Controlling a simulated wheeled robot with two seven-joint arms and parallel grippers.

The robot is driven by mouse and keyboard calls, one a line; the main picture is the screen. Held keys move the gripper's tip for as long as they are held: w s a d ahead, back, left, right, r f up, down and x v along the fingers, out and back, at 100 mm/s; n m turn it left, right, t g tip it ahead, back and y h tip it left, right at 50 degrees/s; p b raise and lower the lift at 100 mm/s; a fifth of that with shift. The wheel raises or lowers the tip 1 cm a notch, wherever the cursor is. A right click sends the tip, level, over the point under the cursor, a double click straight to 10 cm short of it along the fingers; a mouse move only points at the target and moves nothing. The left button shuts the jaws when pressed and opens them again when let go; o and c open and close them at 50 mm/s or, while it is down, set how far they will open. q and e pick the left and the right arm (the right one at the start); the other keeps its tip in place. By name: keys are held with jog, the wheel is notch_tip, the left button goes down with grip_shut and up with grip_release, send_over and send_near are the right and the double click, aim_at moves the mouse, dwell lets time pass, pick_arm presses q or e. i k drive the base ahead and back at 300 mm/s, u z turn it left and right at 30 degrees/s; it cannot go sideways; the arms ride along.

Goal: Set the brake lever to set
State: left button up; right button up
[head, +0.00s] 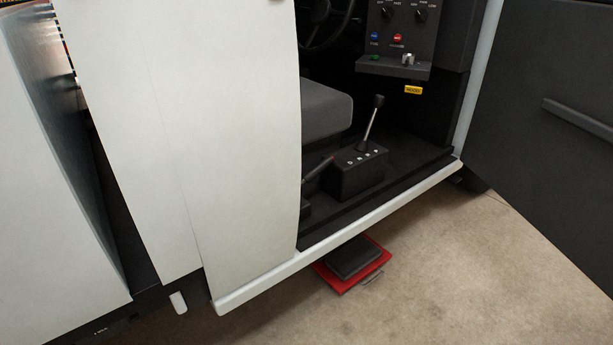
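The brake lever (318,169) seems to be the short dark lever low in the cab, left of the gear shifter box. Neither of my grippers shows in the head view.
White body panels (190,120) fill the left. A dark open door (550,110) stands at the right. A white sill (345,238) runs below the cab opening. A grey seat (325,108) and a control panel (398,35) are inside. A red-and-black item (353,262) lies under the sill.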

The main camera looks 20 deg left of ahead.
aim_at(314, 171)
jog(key=z, duration=0.65)
jog(key=i, duration=1.3)
jog(key=u, duration=0.55)
jog(key=i, duration=0.5)
jog(key=u, duration=0.45)
